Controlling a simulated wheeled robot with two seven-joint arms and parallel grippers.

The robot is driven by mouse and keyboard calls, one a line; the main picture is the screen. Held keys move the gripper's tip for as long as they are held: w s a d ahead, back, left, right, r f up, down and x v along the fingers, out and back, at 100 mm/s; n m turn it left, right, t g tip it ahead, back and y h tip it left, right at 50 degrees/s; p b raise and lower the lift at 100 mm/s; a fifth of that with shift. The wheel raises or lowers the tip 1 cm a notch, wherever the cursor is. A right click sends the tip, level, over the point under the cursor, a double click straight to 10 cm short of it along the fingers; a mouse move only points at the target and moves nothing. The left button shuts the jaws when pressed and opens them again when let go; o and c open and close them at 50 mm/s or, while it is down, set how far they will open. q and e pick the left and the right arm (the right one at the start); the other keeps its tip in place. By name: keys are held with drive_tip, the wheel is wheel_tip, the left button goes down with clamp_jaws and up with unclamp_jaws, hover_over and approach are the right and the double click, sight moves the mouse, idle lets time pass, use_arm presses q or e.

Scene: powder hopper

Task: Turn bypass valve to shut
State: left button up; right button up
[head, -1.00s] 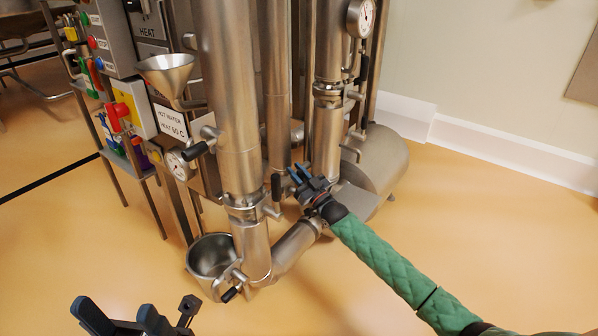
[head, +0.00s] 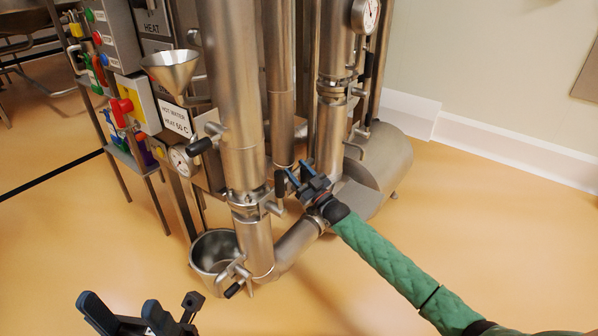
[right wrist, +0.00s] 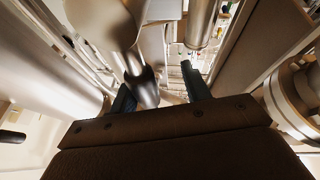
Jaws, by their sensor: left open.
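Several black-handled valves sit on the steel pipes; no label I can read names one as the bypass valve. One valve handle (head: 279,183) stands upright beside the middle column, close to the left of my right gripper (head: 299,171). In the right wrist view a dark-ended handle (right wrist: 145,88) shows between the fingers of my right gripper (right wrist: 158,92), nearer the left finger. Those fingers are apart; whether they touch the handle I cannot tell. My left gripper (head: 118,302) is open and empty at the bottom left, above the floor.
Another valve handle (head: 200,146) sticks out left of the front column (head: 230,100). A low one (head: 233,290) is by the steel pot (head: 212,250). A funnel (head: 171,68) and button panels stand left. A horizontal tank (head: 375,165) lies right. The floor in front is clear.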

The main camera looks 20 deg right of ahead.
drive_tip(key=shift+w+d+r, duration=0.1)
idle(0.5)
drive_tip(key=shift+s+d+f, duration=0.2)
drive_tip(key=shift+s, duration=0.25)
drive_tip(key=p+v, duration=0.1)
drive_tip(key=v, duration=0.5)
drive_tip(key=shift+s+d+f, duration=0.1)
drive_tip(key=shift+s+f, duration=0.05)
drive_tip(key=shift+s, duration=0.15)
